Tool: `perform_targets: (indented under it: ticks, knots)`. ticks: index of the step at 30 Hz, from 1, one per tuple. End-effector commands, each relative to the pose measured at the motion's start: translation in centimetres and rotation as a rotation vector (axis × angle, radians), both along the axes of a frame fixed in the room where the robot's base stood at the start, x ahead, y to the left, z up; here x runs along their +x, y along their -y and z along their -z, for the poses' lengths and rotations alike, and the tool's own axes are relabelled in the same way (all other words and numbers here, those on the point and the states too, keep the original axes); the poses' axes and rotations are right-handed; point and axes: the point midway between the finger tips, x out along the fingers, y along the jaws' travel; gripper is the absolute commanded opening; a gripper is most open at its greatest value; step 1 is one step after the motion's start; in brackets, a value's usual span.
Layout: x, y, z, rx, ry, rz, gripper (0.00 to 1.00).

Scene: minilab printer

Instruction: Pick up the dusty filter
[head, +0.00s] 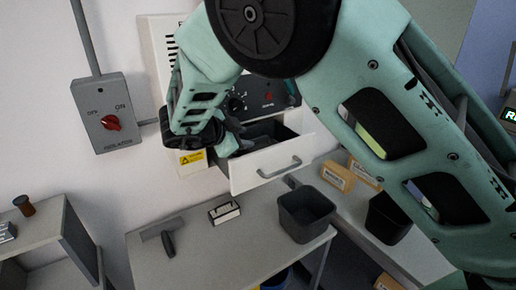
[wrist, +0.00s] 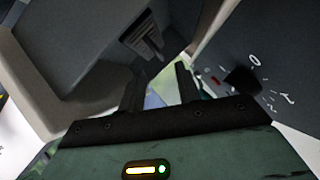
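My gripper (head: 230,128) is over the open white drawer (head: 268,172) of the wall machine in the head view. In the wrist view its two dark fingers (wrist: 157,82) stand apart, with nothing clearly held between them. A grey slatted piece (wrist: 142,36) shows beyond the left finger, inside a grey recess; I cannot tell whether it is the dusty filter. The drawer's inside is partly hidden by my gripper in the head view. A small white block with a dark frame (head: 224,212) lies on the table below.
A grey bin (head: 305,216) and a hand tool (head: 163,237) are on the table (head: 225,258). A black bin (head: 390,218) and yellow boxes (head: 337,176) stand at the right. A red isolator switch (head: 111,122) is on the wall. A dark knob panel (wrist: 242,80) is close to my right finger.

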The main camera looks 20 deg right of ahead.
Motion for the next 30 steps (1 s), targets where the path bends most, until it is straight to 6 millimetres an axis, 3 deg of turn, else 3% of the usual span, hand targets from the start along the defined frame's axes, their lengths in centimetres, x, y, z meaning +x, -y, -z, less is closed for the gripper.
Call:
perform_targets:
  ticks: [13,23,27,30]
  knots:
    - [2.3,3.5,2.0,-0.003,-0.001,0.001,0.33]
    - [2.6,3.9,2.6,0.001,0.0,-0.001,0.33]
    - [2.6,3.9,2.6,0.001,0.0,-0.001,0.0]
    - [2.6,3.9,2.6,0.001,0.0,-0.001,0.0]
